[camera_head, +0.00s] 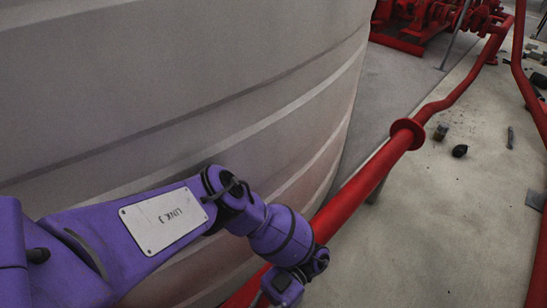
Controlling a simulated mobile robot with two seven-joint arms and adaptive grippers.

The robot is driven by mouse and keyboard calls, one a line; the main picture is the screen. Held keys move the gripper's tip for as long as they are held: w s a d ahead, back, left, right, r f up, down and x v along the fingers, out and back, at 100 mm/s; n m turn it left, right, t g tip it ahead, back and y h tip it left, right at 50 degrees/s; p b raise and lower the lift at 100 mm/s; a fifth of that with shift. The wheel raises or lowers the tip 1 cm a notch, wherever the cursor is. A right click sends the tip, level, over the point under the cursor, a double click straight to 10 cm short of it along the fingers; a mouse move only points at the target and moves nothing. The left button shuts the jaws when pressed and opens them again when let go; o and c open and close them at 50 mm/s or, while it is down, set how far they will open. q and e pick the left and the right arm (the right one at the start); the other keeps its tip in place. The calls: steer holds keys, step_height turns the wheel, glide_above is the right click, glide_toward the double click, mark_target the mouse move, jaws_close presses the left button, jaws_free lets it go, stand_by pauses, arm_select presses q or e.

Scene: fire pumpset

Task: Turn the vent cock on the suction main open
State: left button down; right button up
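A red pipe (360,187), which looks like the suction main, runs from the bottom centre up to the upper right, with a flange (407,133) partway along. I cannot make out a vent cock on it. My purple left arm comes in from the left, and its wrist end is in front of the lower part of the pipe, hiding some of it. I cannot tell whether it touches the pipe. My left gripper's fingers do not show. My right arm and gripper are not in view.
A large pale ribbed tank (180,90) fills the left, close behind my arm. Red machinery (405,25) stands at the back. Another red pipe (522,75) runs down the right edge. Small dark objects (460,151) lie on the concrete floor (450,230), which is otherwise mostly clear.

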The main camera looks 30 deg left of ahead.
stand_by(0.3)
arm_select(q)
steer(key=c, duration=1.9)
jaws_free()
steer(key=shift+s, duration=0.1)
